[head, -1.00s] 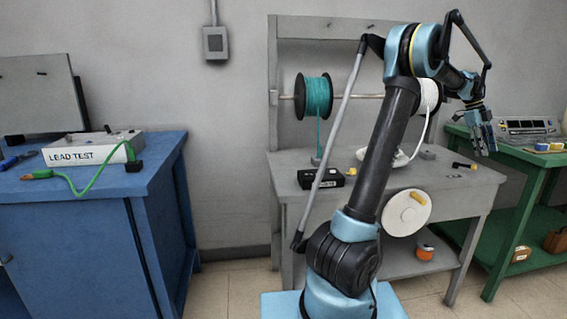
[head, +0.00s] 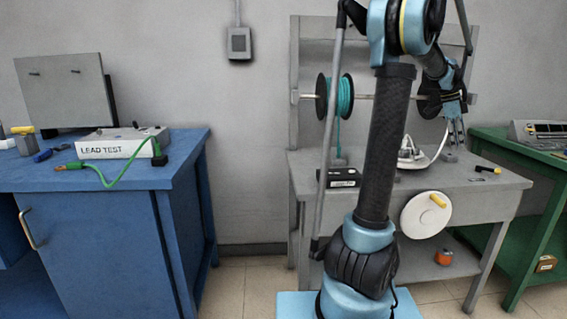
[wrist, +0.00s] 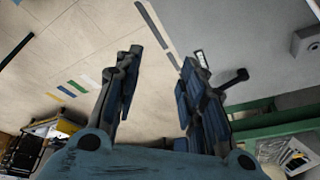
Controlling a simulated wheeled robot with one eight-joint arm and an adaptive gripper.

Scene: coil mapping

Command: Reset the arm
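My arm stands upright in front of the grey bench (head: 310,165) in the head view, its upper joint cut by the top edge. My gripper (head: 454,125) hangs from it at the right, in front of the reel rod's right end. The wrist view shows the two blue fingers of my gripper (wrist: 163,65) spread apart with nothing between them. Beyond them are the floor and a wall.
The grey bench carries a teal wire reel (head: 345,97), a black box (head: 343,178) and a white round part (head: 412,160). A blue bench (head: 90,230) with the lead test box (head: 115,145) stands left. A green bench (head: 505,145) stands right. Floor shows between the blue and grey benches.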

